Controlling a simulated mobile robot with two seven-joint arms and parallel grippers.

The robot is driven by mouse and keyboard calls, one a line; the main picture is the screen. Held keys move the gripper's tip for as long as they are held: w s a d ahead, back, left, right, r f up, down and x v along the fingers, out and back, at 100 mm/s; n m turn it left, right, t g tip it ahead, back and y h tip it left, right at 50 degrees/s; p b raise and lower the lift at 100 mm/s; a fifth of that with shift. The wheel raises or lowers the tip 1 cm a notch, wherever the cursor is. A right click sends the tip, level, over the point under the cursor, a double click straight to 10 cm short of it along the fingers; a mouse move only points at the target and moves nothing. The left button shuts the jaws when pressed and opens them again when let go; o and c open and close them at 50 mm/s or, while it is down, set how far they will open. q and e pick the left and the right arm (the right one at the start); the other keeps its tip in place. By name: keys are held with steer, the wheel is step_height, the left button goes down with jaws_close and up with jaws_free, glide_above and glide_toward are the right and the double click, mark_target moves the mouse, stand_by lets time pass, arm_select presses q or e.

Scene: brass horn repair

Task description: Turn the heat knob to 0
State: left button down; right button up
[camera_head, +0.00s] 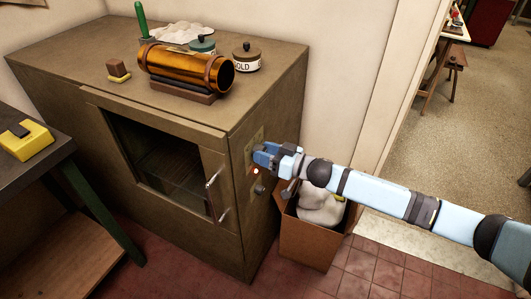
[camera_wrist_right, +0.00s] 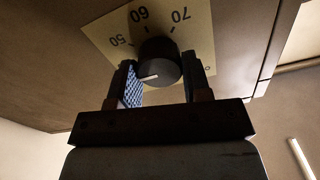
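The heat knob (camera_wrist_right: 158,64) is a round black knob with a white pointer line, on a brass dial plate (camera_wrist_right: 103,32) that reads 50, 60 and 70. The pointer aims left and slightly down in the right wrist view, past the 50; the mark it aims at is hidden behind a finger. My right gripper (camera_head: 262,155) is at the right side of the brown oven (camera_head: 243,210). Its fingers (camera_wrist_right: 162,82) stand on both sides of the knob, apart, with slight gaps visible. In the head view the gripper hides the knob. My left gripper is out of view.
Below the dial are a small lit lamp (camera_head: 256,171) and a dark control (camera_head: 259,188). The oven door handle (camera_head: 213,180) sticks out in front. A cardboard box (camera_head: 305,243) with white cloth stands beside the oven. A copper tube (camera_head: 185,66) lies on top.

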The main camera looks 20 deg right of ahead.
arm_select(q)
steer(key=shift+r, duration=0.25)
arm_select(e)
steer(key=shift+n, duration=0.3)
arm_select(q)
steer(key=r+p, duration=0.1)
steer(key=p, duration=0.2)
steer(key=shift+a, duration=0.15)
arm_select(e)
steer(key=n, duration=1.7)
steer(key=shift+s+a+f, duration=0.15)
steer(key=shift+n, duration=0.3)
